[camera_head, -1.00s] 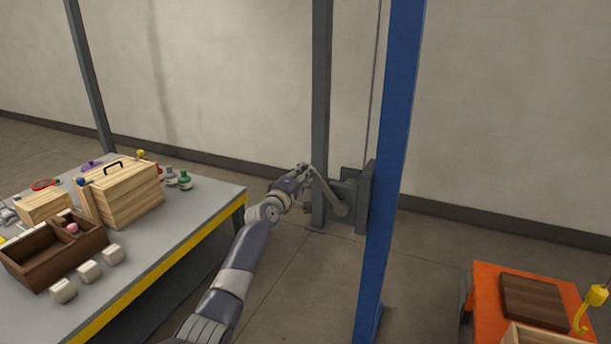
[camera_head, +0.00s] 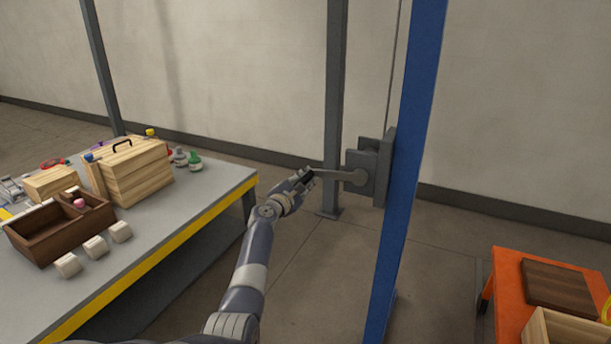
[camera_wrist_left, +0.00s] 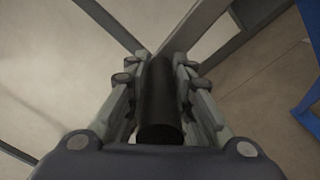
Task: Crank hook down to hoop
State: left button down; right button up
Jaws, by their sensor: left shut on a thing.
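The winch (camera_head: 366,166) is a grey box on the frame between a grey post and a blue post. Its crank arm (camera_head: 335,175) points left from the hub, about level. My left gripper (camera_head: 304,178) is at the outer end of the crank. In the left wrist view a black cylindrical crank handle (camera_wrist_left: 160,105) lies between the fingers of the left gripper (camera_wrist_left: 160,75), which is shut on it. A thin cable (camera_head: 393,70) runs up from the winch. The hook and the hoop are not in view. My right gripper is not in view.
A blue post (camera_head: 408,150) stands close right of the winch, and a grey post (camera_head: 334,110) behind the crank. A grey table (camera_head: 165,225) with wooden boxes and bottles is on the left. An orange cart (camera_head: 508,290) is at the lower right.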

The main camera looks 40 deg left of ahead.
pick_arm(q)
notch_tip(320, 180, down, 6)
jog(key=d+n+b, duration=0.2)
jog(key=n, duration=0.2)
jog(key=shift+w, duration=0.15)
jog(key=shift+f, duration=0.1)
jog(key=c, duration=1.4)
grip_release()
jog(key=shift+o, duration=0.2)
jog(key=shift+a, duration=0.1)
